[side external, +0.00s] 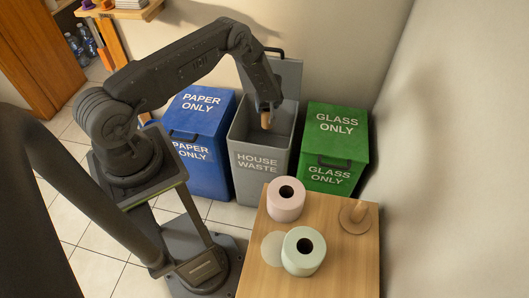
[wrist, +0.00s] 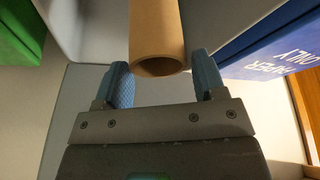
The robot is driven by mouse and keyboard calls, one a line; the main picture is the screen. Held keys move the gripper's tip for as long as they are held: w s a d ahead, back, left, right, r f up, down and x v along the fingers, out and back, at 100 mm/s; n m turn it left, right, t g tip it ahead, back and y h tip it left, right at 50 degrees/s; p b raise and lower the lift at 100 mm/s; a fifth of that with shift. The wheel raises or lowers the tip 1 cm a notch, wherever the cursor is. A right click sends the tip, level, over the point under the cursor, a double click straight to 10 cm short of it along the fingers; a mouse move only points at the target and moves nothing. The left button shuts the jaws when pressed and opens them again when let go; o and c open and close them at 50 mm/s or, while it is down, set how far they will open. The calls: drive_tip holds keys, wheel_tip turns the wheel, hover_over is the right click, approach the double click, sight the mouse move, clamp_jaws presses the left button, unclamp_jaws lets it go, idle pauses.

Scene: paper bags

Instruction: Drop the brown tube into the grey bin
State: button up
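The brown tube (wrist: 155,30) is an open cardboard cylinder. In the side external view the tube (side external: 266,119) hangs below my gripper (side external: 266,105), over the opening of the grey bin. The grey bin (side external: 259,163) is labelled HOUSE WASTE. Its lid (side external: 287,75) stands open at the back.
A closed blue PAPER ONLY bin (side external: 203,125) stands left of the grey bin, and a closed green GLASS ONLY bin (side external: 336,148) right. In front, a wooden table (side external: 345,265) holds a pink roll (side external: 285,204), a pale green roll (side external: 303,260) and a wooden holder (side external: 354,217).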

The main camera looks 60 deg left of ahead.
drive_tip(key=o, duration=0.4)
drive_tip(key=v, duration=1.4)
drive_tip(key=shift+d+f, duration=0.1)
